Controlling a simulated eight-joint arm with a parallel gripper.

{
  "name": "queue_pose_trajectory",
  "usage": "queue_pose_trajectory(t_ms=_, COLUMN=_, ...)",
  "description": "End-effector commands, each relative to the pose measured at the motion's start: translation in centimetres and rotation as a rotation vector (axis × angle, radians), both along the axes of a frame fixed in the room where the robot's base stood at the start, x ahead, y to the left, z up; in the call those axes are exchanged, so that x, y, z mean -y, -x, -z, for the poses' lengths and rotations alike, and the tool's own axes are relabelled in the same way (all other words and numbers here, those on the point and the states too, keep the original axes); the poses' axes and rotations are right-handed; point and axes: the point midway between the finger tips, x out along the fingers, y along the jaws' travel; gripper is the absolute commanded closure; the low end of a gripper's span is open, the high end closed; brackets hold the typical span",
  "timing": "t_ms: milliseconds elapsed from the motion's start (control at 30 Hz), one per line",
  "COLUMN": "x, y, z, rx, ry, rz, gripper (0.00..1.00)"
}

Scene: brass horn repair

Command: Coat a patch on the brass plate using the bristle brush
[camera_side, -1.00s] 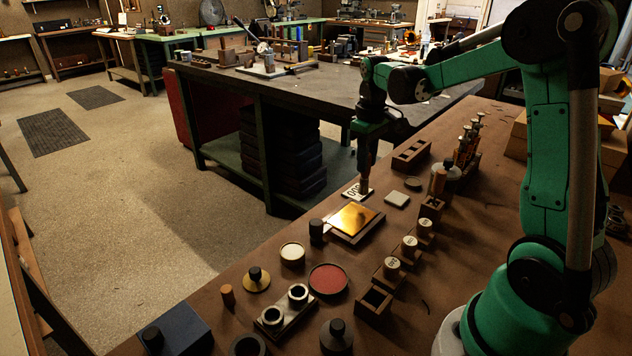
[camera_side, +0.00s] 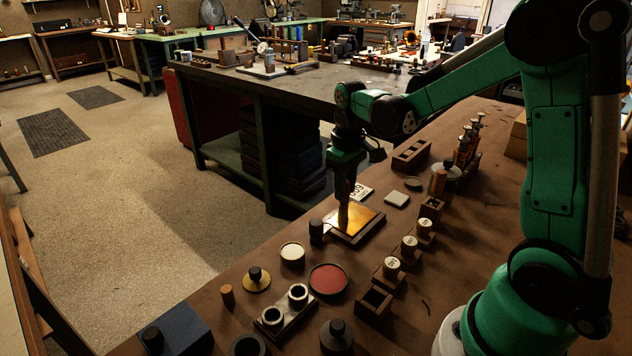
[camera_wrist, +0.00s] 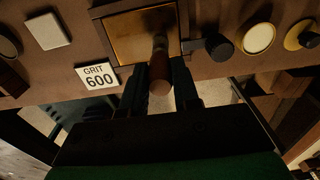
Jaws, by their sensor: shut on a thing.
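The brass plate (camera_side: 367,217) lies flat in a dark wooden frame on the brown bench; it also shows at the top of the wrist view (camera_wrist: 128,42). My gripper (camera_side: 345,188) is above the plate's left part, shut on the upright brush. In the wrist view the fingers of my gripper (camera_wrist: 165,88) sit on either side of the brush's round wooden handle (camera_wrist: 159,76). The brush's lower end (camera_side: 343,222) is over or on the plate; I cannot tell whether the bristles touch it. No clear coated patch shows.
A "GRIT 600" card (camera_wrist: 98,77) lies beside the plate. A dark knobbed piece (camera_side: 317,230), a pale round pad (camera_side: 292,253) and a red round dish (camera_side: 328,279) stand nearby. Wooden holders with white-capped jars (camera_side: 409,244) line the right side.

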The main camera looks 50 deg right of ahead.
Motion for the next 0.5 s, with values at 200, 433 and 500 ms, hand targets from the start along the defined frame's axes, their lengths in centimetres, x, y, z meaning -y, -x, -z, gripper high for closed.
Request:
queue_pose_trajectory(t_ms=200, x=-2.1, y=0.0, z=0.0, rx=0.000, ry=0.000, rz=-0.003, gripper=1.00)
queue_pose_trajectory(t_ms=433, x=-2.8, y=1.0, z=0.0, rx=0.000, ry=0.000, rz=0.003, gripper=1.00)
queue_pose_trajectory(t_ms=500, x=-2.0, y=0.9, z=0.0, rx=0.000, ry=0.000, rz=0.004, gripper=1.00)
